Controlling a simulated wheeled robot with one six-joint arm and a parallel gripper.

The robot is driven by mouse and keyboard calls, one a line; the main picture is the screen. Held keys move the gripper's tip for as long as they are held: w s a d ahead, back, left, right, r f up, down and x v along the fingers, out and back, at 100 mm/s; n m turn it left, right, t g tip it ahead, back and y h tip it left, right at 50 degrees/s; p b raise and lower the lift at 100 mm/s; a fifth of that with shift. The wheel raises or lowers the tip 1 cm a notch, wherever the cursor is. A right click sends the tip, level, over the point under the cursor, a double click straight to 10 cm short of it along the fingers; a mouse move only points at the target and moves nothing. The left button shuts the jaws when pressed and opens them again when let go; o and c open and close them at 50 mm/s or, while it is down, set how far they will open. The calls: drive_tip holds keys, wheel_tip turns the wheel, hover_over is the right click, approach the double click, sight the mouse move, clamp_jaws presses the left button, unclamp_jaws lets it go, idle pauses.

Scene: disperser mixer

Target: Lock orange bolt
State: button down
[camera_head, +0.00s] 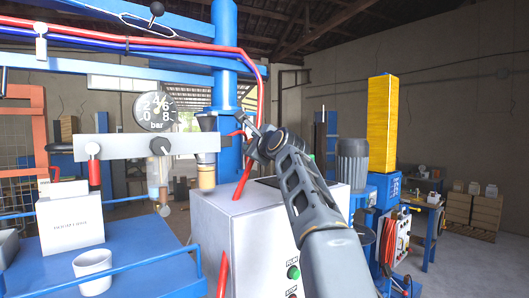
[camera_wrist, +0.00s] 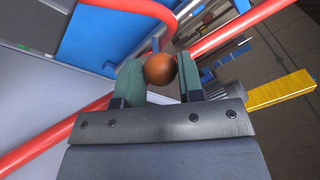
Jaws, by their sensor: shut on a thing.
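The orange bolt's round knob (camera_wrist: 160,69) shows in the wrist view, with a short bluish stem behind it. My gripper (camera_wrist: 158,76) has one finger on each side of the knob and is shut on it. In the head view my gripper (camera_head: 249,124) is at the blue column (camera_head: 224,85), beside the red hose and above the grey cabinet. The knob cannot be made out there, and how far the bolt is in is hidden.
Red hoses (camera_head: 256,120) run close beside my gripper. The grey control cabinet (camera_head: 250,230) stands below my arm. A pressure gauge (camera_head: 156,112), a white box (camera_head: 70,222) and a white mug (camera_head: 93,270) are at left. A yellow column (camera_head: 382,122) stands at right.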

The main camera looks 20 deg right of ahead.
drive_tip(key=shift+s+r, duration=0.1)
drive_tip(key=shift+r, duration=0.25)
drive_tip(key=c, duration=1.1)
unclamp_jaws()
drive_tip(key=o, duration=0.4)
drive_tip(key=shift+c, duration=0.2)
drive_tip(key=shift+f, duration=0.1)
drive_tip(key=s+b, duration=0.5)
drive_tip(key=s, duration=0.8)
drive_tip(key=shift+s+d+b, duration=0.35)
drive_tip(key=shift+d+b, duration=0.05)
